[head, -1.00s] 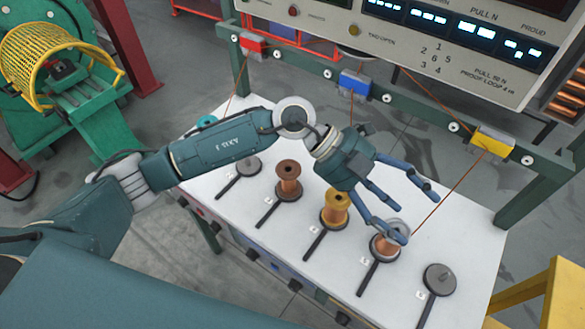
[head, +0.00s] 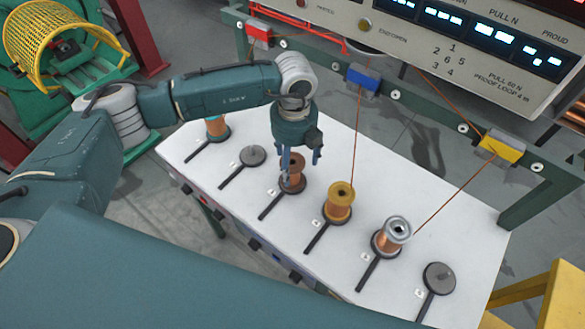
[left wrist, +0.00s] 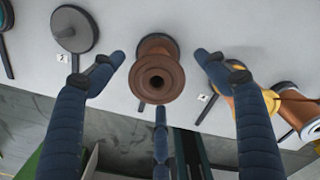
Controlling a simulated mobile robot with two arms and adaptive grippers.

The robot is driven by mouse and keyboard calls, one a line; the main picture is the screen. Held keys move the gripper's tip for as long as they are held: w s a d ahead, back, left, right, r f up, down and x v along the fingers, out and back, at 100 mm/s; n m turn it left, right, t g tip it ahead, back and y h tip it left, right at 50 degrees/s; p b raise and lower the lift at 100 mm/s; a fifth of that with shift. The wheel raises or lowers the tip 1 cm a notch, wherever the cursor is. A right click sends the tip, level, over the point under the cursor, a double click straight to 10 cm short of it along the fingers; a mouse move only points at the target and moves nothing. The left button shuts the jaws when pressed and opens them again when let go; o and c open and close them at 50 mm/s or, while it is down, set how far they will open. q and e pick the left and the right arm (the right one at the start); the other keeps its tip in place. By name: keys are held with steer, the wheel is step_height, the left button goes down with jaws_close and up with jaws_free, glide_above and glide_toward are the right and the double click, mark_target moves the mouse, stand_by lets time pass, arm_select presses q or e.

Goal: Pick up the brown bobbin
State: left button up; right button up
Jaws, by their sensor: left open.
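The brown bobbin (head: 293,172) stands upright on a round holder with a dark handle on the white table, third from the left in the head view. My left gripper (head: 301,163) points down over it, with fingers beside its upper part. In the left wrist view, the brown bobbin (left wrist: 157,78) shows its top flange and centre hole between the spread fingers of the left gripper (left wrist: 160,62). Gaps show on both sides, and a third finger is below it. The gripper is open and holds nothing. My right gripper is not in view.
A yellow bobbin (head: 339,202) and a silver-topped bobbin (head: 392,237) stand to the right, a teal-topped bobbin (head: 217,127) to the left. Empty holders are at left (head: 252,156) and far right (head: 438,277). Wires run from the rail's blue block (head: 363,78) and yellow block (head: 502,147).

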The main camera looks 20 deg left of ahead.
arm_select(q)
steer(key=f+p, duration=0.1)
steer(key=f, duration=0.2)
steer(key=shift+a+f+p, duration=0.2)
steer(key=shift+f+p, duration=0.1)
steer(key=shift+p, duration=0.05)
steer(key=shift+f, duration=0.5)
steer(key=c, duration=1.3)
steer(key=shift+r, duration=0.1)
